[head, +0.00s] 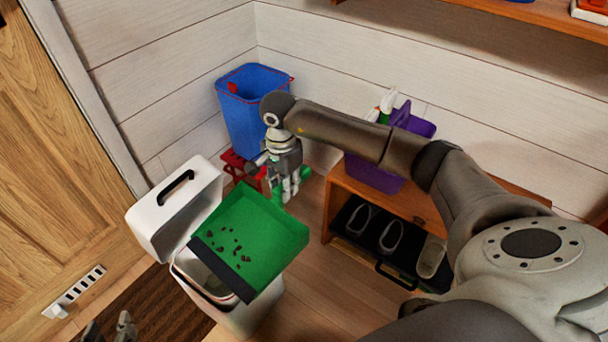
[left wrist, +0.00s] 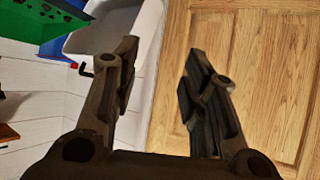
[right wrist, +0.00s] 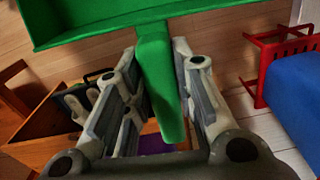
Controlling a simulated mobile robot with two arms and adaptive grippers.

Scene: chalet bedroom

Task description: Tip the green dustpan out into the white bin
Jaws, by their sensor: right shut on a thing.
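The green dustpan (head: 268,232) is above the open white bin (head: 252,318), its dark lip over the opening. Several dark bits lie on the pan; its exact tilt is hard to tell. The bin's lid (head: 152,222) stands open on the left. My right gripper (head: 291,184) is shut on the dustpan's handle, seen in the right wrist view (right wrist: 158,75). My left gripper (head: 108,332) is low at the left, clear of the bin; in the left wrist view (left wrist: 158,75) its fingers are apart and empty. The pan hides part of the bin's opening.
A blue bucket (head: 248,125) and a red stool (head: 236,165) stand in the corner. A wooden shoe bench (head: 345,193) bears a purple caddy (head: 375,178), with shoes below. A wooden door (head: 45,150) and brown mat (head: 165,308) are at the left.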

